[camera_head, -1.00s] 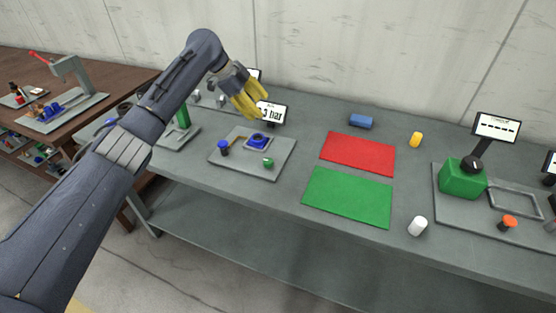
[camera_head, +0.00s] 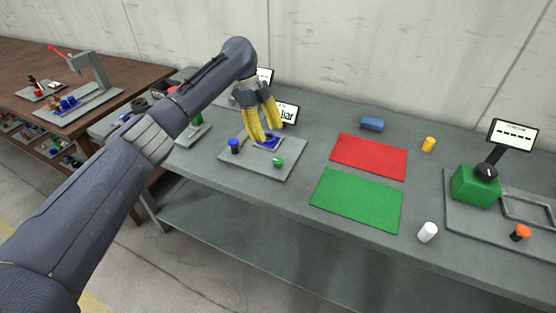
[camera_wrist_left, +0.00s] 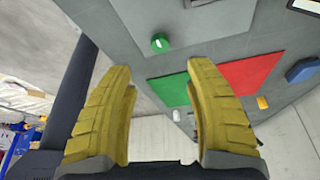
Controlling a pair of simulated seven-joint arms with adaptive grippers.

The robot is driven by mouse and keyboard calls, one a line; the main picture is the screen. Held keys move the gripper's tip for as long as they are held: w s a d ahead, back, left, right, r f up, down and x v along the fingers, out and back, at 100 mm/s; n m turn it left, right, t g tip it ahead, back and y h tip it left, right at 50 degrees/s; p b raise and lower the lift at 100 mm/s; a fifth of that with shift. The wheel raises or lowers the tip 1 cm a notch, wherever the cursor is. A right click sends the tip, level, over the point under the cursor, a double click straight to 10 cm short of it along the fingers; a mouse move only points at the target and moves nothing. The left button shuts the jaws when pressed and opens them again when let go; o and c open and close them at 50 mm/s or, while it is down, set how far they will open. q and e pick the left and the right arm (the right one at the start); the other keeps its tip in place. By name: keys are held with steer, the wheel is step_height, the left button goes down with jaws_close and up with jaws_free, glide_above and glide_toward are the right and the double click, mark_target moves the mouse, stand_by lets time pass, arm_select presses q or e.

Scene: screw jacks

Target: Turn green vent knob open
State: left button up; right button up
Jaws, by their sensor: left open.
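The green vent knob (camera_head: 278,161) is a small round knob at the front right of a grey base plate (camera_head: 258,172) on the bench. It also shows in the left wrist view (camera_wrist_left: 160,43), with a white mark on its top, ahead of and between the fingertips. My left gripper (camera_head: 266,138) has yellow fingers pointing down over the plate, behind and left of the green knob and apart from it. In the left wrist view the two fingers (camera_wrist_left: 158,75) are spread with nothing between them. My right gripper is out of view.
A blue block (camera_head: 268,142) sits under my left fingers, and a blue knob (camera_head: 234,146) is left of it. A display (camera_head: 286,113) stands behind the plate. Red (camera_head: 370,156) and green (camera_head: 357,200) mats lie to the right. Bench between plate and mats is clear.

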mark_target(278, 160)
arm_select(q)
steer(key=x, duration=1.1)
steer(key=shift+c, duration=0.4)
jaws_close()
